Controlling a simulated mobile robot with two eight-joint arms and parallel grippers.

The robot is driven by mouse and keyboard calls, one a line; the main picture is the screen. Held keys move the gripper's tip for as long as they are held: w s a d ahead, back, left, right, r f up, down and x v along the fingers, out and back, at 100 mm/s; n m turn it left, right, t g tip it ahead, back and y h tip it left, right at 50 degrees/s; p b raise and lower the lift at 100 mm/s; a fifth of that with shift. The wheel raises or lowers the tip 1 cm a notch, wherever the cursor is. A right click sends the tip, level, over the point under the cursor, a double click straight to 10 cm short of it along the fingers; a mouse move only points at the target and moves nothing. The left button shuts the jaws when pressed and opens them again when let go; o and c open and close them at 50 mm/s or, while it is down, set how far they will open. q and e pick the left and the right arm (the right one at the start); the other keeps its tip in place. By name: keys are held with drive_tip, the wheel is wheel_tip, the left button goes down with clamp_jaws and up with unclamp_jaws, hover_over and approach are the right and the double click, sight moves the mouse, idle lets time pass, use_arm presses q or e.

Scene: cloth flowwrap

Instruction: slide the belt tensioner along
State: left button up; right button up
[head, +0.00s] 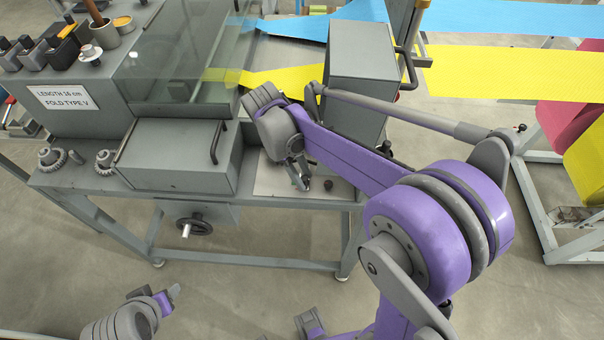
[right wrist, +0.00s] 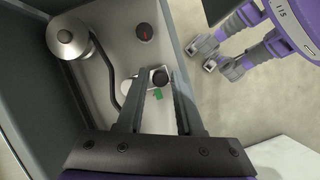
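The belt tensioner looks to be the small slider with a dark round knob (right wrist: 161,76) on a pale plate (right wrist: 105,70), with a green mark below it in the right wrist view. My right gripper (right wrist: 156,88) is open over it, one finger on each side of the knob. The left finger shows a gap to the knob; contact on the right is unclear. In the head view the right gripper (head: 303,184) is low over the plate (head: 270,184), and its fingers hide the slider. My left gripper (head: 162,294) hangs over the floor at lower left, away from the machine.
A second dark knob (right wrist: 146,34) with a red mark stands on the plate; it also shows in the head view (head: 328,183). A silver roller (right wrist: 67,37) and a bent dark bar (right wrist: 105,70) are left of the fingers. Grey housings (head: 180,155) flank the plate.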

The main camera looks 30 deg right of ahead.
drive_tip(key=shift+c, duration=0.3)
clamp_jaws()
